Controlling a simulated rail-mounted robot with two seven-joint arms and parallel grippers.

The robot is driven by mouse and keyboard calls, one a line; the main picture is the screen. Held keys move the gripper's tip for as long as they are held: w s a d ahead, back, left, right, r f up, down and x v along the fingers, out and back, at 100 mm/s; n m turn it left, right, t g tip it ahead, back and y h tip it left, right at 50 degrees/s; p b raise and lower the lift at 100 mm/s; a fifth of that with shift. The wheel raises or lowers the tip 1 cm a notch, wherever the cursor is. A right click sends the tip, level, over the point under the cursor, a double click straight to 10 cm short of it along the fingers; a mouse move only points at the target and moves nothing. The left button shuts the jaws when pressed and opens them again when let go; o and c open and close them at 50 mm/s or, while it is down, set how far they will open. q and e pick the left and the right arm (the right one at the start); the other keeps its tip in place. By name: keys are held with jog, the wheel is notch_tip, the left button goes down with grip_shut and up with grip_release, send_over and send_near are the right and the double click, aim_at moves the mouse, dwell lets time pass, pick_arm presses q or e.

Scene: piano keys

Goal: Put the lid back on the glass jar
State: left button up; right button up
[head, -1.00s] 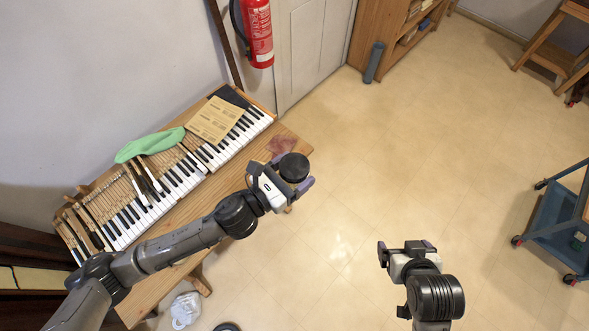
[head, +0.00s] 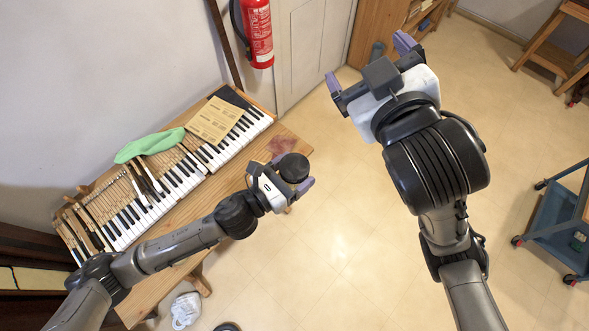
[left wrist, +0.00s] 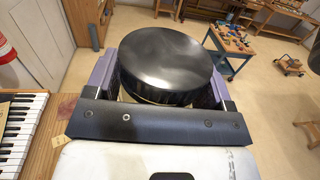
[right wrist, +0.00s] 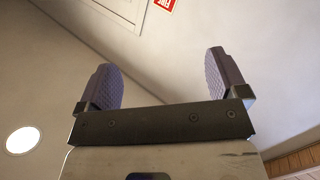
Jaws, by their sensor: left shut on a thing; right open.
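A round black lid (head: 293,166) is held by my left gripper (head: 283,180), which is shut on it above the right end of the wooden bench (head: 190,240). In the left wrist view the lid (left wrist: 168,60) fills the space between the purple fingers, with a thin yellowish rim at its lower edge. I cannot tell whether any glass is under it. I cannot make out the glass jar in any view. My right gripper (head: 368,62) is open and empty, raised high at the upper right of the head view. Its spread fingers (right wrist: 163,80) show nothing between them.
Piano keys (head: 180,185) lie along the bench, with a green cloth (head: 150,145) and a brown paper sheet (head: 213,120) on them. A fire extinguisher (head: 258,35) hangs on the wall. A blue trolley (head: 553,220) stands at the right. The floor between is mostly clear.

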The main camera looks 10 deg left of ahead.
jog(key=a+r+n+g, duration=0.1)
jog(key=a+n+g, duration=0.3)
jog(key=a+n, duration=0.65)
jog(key=f+n+g+h, duration=0.1)
jog(key=f+g+h, duration=0.1)
jog(key=f, duration=0.4)
jog(key=f+n+g+h, duration=0.1)
jog(key=f+g, duration=0.3)
jog(key=f, duration=0.2)
jog(key=f+n+g+h, duration=0.1)
jog(key=f+g+h, duration=0.1)
jog(key=f, duration=0.4)
jog(key=shift+w+d+g+h, duration=0.25)
jog(key=shift+w+g+h, duration=0.05)
jog(key=shift+g, duration=0.2)
jog(key=s+n+g, duration=0.2)
jog(key=shift+d+f+n, duration=0.15)
jog(key=shift+f+n, duration=0.05)
jog(key=shift+n, duration=0.15)
jog(key=shift+s+n, duration=0.3)
jog(key=shift+n, duration=0.3)
jog(key=shift+d+n, duration=0.1)
jog(key=shift+n, duration=0.9)
